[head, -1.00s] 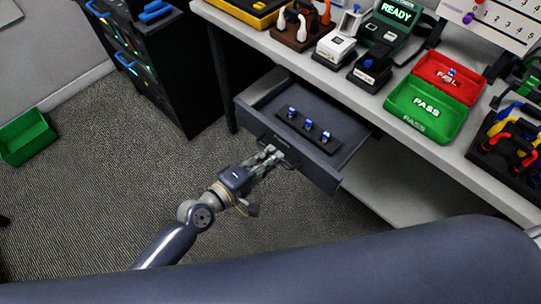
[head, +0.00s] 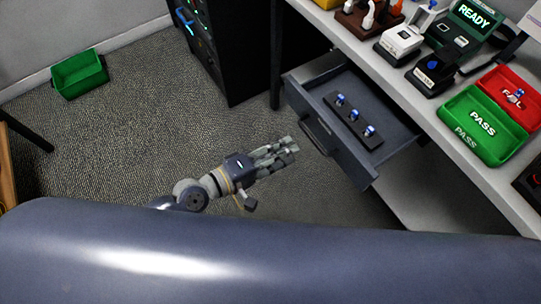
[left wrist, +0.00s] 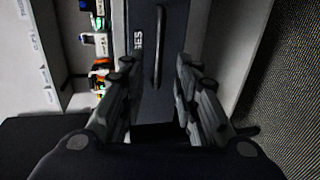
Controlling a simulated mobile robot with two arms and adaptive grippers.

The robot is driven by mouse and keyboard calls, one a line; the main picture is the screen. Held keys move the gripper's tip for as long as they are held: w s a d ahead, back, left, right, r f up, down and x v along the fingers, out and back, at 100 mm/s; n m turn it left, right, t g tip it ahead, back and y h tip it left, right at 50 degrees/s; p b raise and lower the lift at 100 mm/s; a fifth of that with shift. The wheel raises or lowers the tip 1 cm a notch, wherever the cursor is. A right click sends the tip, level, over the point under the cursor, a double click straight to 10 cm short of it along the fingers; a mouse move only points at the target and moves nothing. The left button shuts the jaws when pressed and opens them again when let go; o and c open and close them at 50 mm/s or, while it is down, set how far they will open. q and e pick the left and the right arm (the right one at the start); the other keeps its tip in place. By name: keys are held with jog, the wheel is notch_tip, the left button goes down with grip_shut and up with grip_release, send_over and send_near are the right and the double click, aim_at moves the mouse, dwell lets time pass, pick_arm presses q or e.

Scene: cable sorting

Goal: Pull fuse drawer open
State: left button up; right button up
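The fuse drawer (head: 345,159) is dark grey and stands pulled out from under the table. Inside it, a black holder (head: 372,141) carries three blue-topped fuses (head: 354,115). The drawer's bar handle (head: 318,135) is on its front face; in the left wrist view the handle (left wrist: 159,45) runs upright, with lettering partly visible beside it. My left gripper (head: 292,149) is in front of the drawer, apart from the handle. My right gripper is not in view.
The table (head: 405,106) above holds a green PASS tray (head: 470,143), a red FAIL tray (head: 521,119) and a READY device (head: 468,27). A black cabinet (head: 240,75) stands left of the drawer. A green bin (head: 80,75) lies on the open carpet.

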pick_arm(q)
jog(key=shift+v, duration=1.85)
jog(key=w+a+f+m+y, duration=0.1)
jog(key=w+a+f+y, duration=0.1)
jog(key=a+f, duration=0.35)
jog(key=w+a+f+m+y, duration=0.2)
jog(key=w+f, duration=0.1)
jog(key=f, duration=0.6)
jog(key=s+a+f+m+g+y, duration=0.15)
jog(key=a+f, duration=0.25)
jog(key=f, duration=0.4)
jog(key=s+a+f+m+y, duration=0.1)
jog(key=s+a+f+y, duration=0.2)
jog(key=a+f, duration=0.3)
jog(key=s+a+f+m+g+y+p, duration=0.1)
jog(key=s+a+f+m+g+y, duration=0.2)
jog(key=s+f, duration=1.05)
jog(key=s+f+m+g, duration=0.1)
jog(key=s+f+g, duration=0.1)
jog(key=s, duration=0.6)
jog(key=s+f+g, duration=0.2)
jog(key=s, duration=0.6)
jog(key=shift+f+m+y, duration=0.3)
jog(key=shift+m+y, duration=0.05)
